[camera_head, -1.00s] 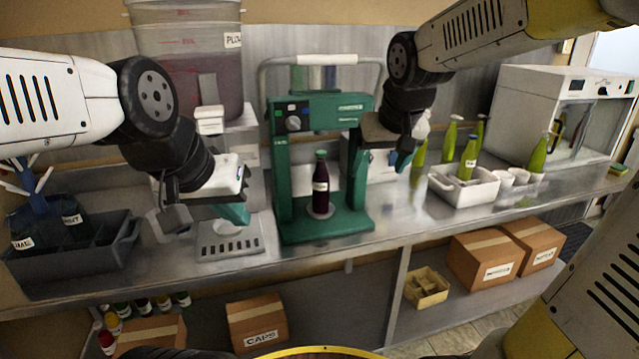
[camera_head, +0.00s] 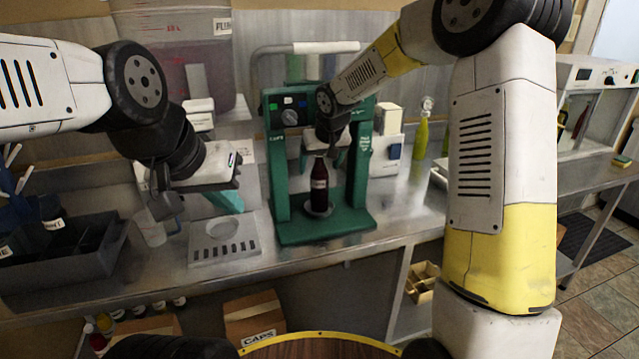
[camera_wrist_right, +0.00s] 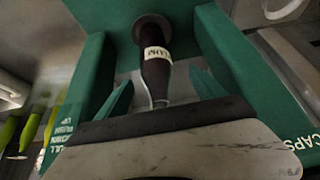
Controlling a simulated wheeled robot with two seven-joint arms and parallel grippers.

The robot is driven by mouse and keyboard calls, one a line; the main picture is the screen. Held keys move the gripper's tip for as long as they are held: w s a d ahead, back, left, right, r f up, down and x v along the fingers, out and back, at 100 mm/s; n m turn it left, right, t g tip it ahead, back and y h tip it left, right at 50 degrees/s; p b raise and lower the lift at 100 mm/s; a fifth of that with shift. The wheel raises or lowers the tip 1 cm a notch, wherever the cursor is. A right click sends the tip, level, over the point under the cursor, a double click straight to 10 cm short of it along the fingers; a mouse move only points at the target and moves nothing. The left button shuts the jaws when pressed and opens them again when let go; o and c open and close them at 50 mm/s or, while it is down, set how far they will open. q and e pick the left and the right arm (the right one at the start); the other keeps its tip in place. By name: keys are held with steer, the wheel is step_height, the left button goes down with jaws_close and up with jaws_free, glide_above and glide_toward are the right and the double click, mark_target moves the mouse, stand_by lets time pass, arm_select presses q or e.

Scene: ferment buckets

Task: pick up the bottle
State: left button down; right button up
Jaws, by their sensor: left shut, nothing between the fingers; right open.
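The dark bottle (camera_head: 319,188) with a white label stands upright on the base of the green capping press (camera_head: 280,165). In the right wrist view, the bottle (camera_wrist_right: 156,75) reaches up toward my palm, its label partly readable as "LUM". My right gripper (camera_head: 326,150) is over the bottle's top, inside the press frame. In the wrist view, its teal fingers (camera_wrist_right: 162,92) are open, one on each side of the bottle's upper part, with gaps visible. My left gripper (camera_head: 226,200) is shut and empty, above the grey slotted tray, left of the press.
The press's green uprights stand close on both sides of my right gripper. A grey slotted tray (camera_head: 207,252) and a dark divided crate (camera_head: 65,263) are to the left. My right arm hides much of the right counter.

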mark_target(319, 174)
steer(key=shift+d+x, duration=0.2)
steer(key=shift+x, duration=1.15)
steer(key=shift+d+x, duration=0.2)
steer(key=shift+x, duration=1.1)
steer(key=shift+a, duration=0.1)
jaws_close()
